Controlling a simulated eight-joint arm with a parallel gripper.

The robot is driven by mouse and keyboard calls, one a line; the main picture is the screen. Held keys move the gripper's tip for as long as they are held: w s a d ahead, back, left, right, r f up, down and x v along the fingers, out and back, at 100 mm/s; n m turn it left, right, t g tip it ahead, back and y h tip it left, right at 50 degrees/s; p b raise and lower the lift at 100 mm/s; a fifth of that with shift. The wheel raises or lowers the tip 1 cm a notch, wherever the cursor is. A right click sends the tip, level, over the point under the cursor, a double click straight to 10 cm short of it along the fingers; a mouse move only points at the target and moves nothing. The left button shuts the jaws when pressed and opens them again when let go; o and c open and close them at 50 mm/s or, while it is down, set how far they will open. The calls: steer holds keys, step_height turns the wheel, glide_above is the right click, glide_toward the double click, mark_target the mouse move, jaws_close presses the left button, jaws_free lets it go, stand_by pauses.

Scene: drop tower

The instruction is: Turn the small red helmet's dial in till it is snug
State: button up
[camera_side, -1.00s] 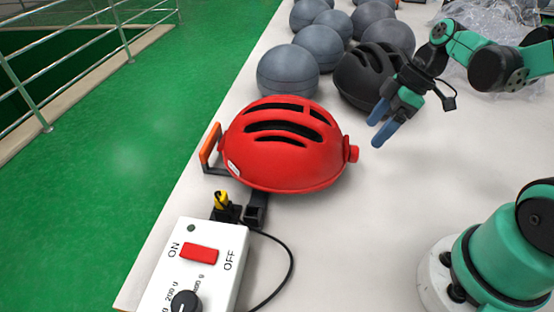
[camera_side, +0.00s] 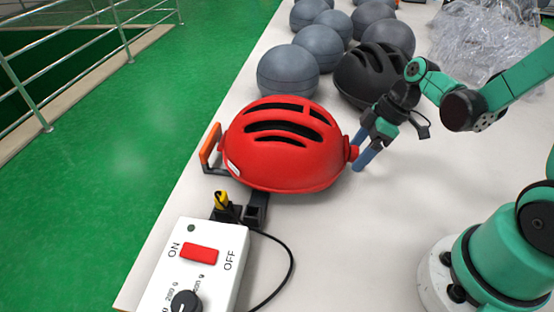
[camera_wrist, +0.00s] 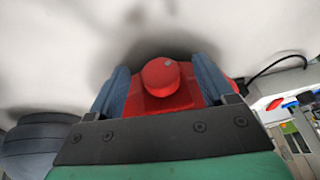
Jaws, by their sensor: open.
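The small red helmet (camera_side: 285,160) sits on the white table in the side view, with dark vent slots on top. Its red dial (camera_wrist: 161,76) sticks out toward the wrist camera, on the helmet's right end in the side view. My gripper (camera_side: 364,155) is at that end, its blue fingers pointing down. In the wrist view the open fingers (camera_wrist: 160,90) stand one on each side of the dial, with a gap visible on both sides. In the side view the fingers and gripper partly hide the dial. I cannot tell whether either finger touches the helmet shell.
A black helmet (camera_side: 368,72) stands just behind my gripper. Several grey balls (camera_side: 287,72) lie at the back. An orange-handled part (camera_side: 210,144) is at the helmet's left. A white switch box (camera_side: 196,262) with a cable is in front.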

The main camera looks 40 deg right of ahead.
jaws_close()
steer(key=shift+w+d+m+g+y, duration=0.15)
steer(key=shift+m+g+y, duration=0.15)
steer(key=shift+g+y, duration=0.6)
steer(key=shift+w+d+f+m+g+y, duration=0.1)
steer(key=shift+m+g+y, duration=0.05)
steer(key=shift+g+y, duration=0.35)
steer(key=shift+f+m+g+y, duration=0.15)
steer(key=shift+g+y, duration=0.25)
steer(key=shift+y, duration=0.2)
steer(key=shift+r, duration=0.15)
jaws_free()
